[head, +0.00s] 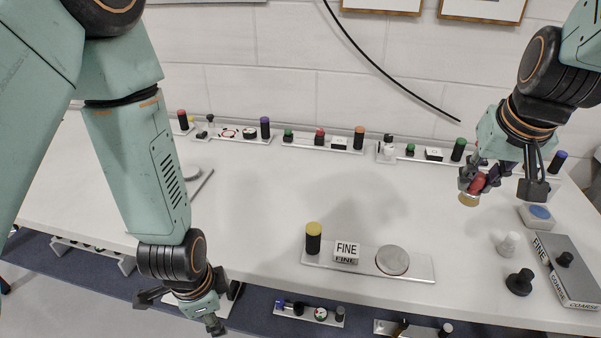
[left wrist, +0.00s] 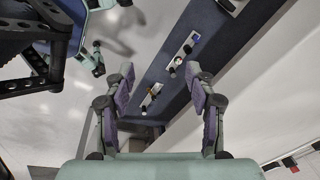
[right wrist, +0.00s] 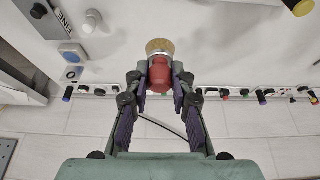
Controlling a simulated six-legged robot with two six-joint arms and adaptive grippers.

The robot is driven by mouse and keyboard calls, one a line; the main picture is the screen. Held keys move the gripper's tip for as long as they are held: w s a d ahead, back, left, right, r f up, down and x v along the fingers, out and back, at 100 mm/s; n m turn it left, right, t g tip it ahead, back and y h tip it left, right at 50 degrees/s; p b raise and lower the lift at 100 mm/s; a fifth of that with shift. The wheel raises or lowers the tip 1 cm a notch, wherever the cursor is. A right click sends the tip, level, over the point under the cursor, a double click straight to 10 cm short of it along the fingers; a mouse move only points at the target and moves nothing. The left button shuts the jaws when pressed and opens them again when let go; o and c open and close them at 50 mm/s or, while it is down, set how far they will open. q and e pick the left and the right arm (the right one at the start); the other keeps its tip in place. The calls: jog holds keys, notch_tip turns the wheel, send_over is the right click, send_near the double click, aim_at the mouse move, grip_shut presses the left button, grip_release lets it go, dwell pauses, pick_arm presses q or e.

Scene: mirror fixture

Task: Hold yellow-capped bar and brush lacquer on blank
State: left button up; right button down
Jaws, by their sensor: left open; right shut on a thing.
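The yellow-capped bar (head: 313,238) stands upright at the left end of a pale plate (head: 420,266) at the table's front. My right gripper (head: 484,184) is shut on the red handle of a brush (head: 469,198), held above the table to the right of the plate. The brush's red handle and tan end also show in the right wrist view (right wrist: 160,72). My left gripper (head: 182,312) is open and empty, low at the table's front edge, left of the bar.
A grey FINE/COARSE block (head: 572,275), a black knob (head: 519,282), a white knob (head: 508,243) and a blue-topped box (head: 538,215) stand at the right. Several plates with coloured-capped bars line the back. A lower shelf (head: 260,305) holds more plates. The table's middle is clear.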

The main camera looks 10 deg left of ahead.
aim_at(309, 226)
pick_arm(q)
jog(key=w+r+m, duration=0.1)
jog(key=w+r, duration=0.1)
jog(key=w+d+r+m, duration=0.1)
jog(key=w+r, duration=0.2)
jog(key=w+d+r+m, duration=0.1)
jog(key=w+r, duration=0.2)
jog(key=shift+w+m+h, duration=0.25)
jog(key=shift+m+h, duration=0.05)
jog(key=w+d+r+h, duration=0.4)
jog(key=w+d+r, duration=0.3)
jog(key=d+r, duration=0.25)
jog(key=shift+g, duration=0.4)
jog(key=x, duration=1)
jog(key=shift+s+f, duration=0.1)
jog(key=shift+f, duration=0.35)
grip_shut()
jog(key=shift+r, duration=0.1)
